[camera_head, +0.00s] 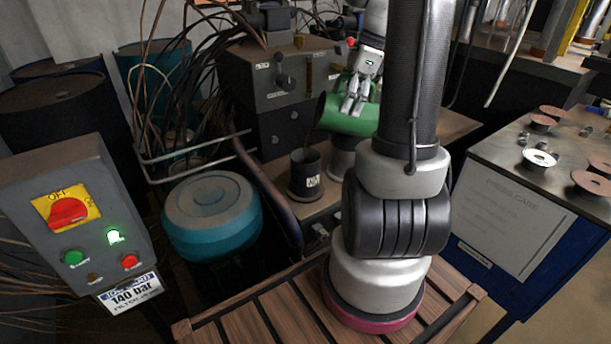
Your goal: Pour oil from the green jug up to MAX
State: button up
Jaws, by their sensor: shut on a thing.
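The green jug (340,118) is tipped onto its side, its mouth facing left. My gripper (356,98) is shut on the jug from above and behind. A dark open cup (304,178) with a small pale label stands below and slightly left of the mouth. A thin dark streak runs between the mouth and the cup; I cannot tell surely that it is oil. The level inside the cup and any MAX mark are too small to read. My arm hides part of the jug's right side.
A dark grey machine box (284,84) with knobs and cables stands behind the cup. A teal drum (212,212) is at the left, beside a metal rail. A control box (75,215) is at front left. A bench (540,190) with discs is at right.

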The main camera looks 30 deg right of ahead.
jog(key=shift+a, duration=0.1)
jog(key=shift+s+d+t+y, duration=0.3)
jog(key=shift+d+y, duration=0.2)
jog(key=shift+d, duration=0.15)
jog(key=shift+s+d+r+t+y, duration=0.1)
jog(key=shift+d+r+t+y, duration=0.2)
jog(key=shift+y, duration=0.2)
jog(key=shift+a+r, duration=0.15)
jog(key=shift+a, duration=0.15)
jog(key=shift+d, duration=0.1)
jog(key=shift+s+d+r+t+y+b, duration=0.1)
jog(key=shift+d+r+t+y+b, duration=0.1)
jog(key=shift+r+t+y+b, duration=0.3)
jog(key=shift+f+y, duration=0.2)
jog(key=shift+y, duration=0.4)
